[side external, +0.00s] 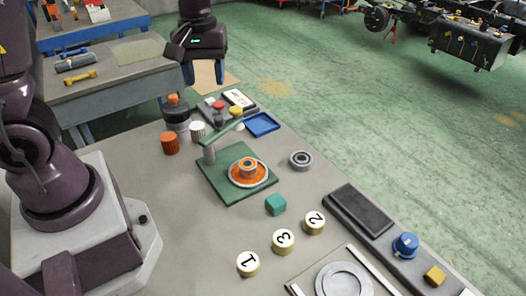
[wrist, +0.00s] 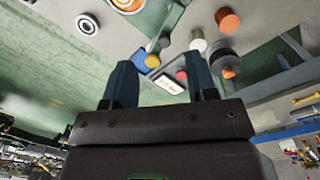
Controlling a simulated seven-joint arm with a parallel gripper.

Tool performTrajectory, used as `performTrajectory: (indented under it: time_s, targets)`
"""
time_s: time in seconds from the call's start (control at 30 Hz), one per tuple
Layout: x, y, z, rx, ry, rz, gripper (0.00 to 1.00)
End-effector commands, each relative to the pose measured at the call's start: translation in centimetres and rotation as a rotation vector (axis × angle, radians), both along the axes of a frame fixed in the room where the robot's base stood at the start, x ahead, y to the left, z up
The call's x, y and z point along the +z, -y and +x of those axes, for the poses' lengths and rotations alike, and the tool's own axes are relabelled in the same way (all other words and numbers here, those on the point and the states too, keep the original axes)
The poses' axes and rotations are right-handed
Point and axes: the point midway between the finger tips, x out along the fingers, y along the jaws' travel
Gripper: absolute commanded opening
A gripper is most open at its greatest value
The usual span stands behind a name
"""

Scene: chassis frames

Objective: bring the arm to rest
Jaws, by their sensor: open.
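My gripper (side external: 205,76) hangs in the air at the top of the side external view, beyond the far end of the grey worktable (side external: 330,190). Its two dark blue fingers are spread apart with nothing between them. In the wrist view my gripper (wrist: 160,62) also shows both fingers apart and empty. The table items lie beyond the fingertips there, and none is seen touching them. The green board (side external: 215,180) holds an orange and white round part (side external: 248,172) and a post with a green arm (side external: 220,135).
A second bench (side external: 125,80) is at the left. Green floor (side external: 330,80) lies open at the right.

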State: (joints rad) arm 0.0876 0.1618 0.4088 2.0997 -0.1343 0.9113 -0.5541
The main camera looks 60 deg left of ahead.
Motion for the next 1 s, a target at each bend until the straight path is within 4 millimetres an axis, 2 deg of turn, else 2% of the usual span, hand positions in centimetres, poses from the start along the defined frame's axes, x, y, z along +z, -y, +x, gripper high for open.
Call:
performTrajectory:
  time_s: [0.3, 0.43, 0.63, 0.8, 1.0]
  targets:
    - [5.7, 5.8, -5.9, -0.656, 0.222, 0.044, 0.52]
    - [7.6, 7.4, -8.6, -0.853, 0.316, 0.131, 0.52]
    - [9.5, 8.5, -10.9, -0.933, 0.425, 0.243, 0.52]
    - [10.5, 8.6, -11.3, -0.93, 0.473, 0.275, 0.52]
    - [10.6, 8.5, -11.3, -0.926, 0.474, 0.275, 0.52]
